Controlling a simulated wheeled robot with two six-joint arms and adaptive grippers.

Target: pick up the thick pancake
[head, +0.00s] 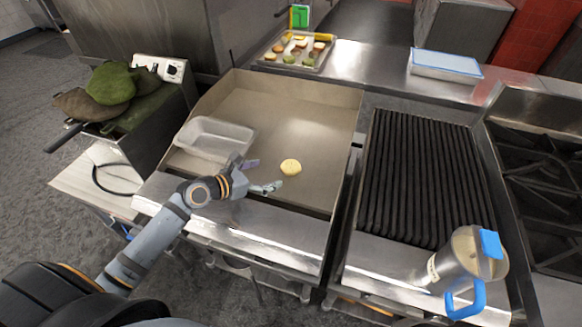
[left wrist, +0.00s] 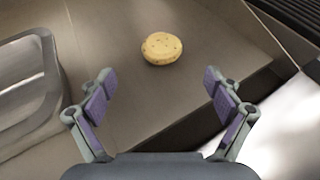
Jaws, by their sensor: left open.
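The thick pancake (head: 291,167) is a small, round, pale yellow disc lying flat on the griddle (head: 300,115). In the left wrist view the pancake (left wrist: 161,48) lies beyond the fingertips, near the middle of the picture, with small brown specks on it. My left gripper (head: 262,176) is just left of the pancake and nearer the griddle's front edge. In the left wrist view its fingers (left wrist: 160,85) are wide apart with nothing between them. The pancake is apart from both fingers. My right gripper does not show.
A clear plastic tub (head: 213,140) stands on the griddle left of the pancake; it also shows in the left wrist view (left wrist: 30,85). A ribbed grill (head: 425,180) is to the right. A pitcher (head: 465,255) stands at front right. The griddle behind the pancake is clear.

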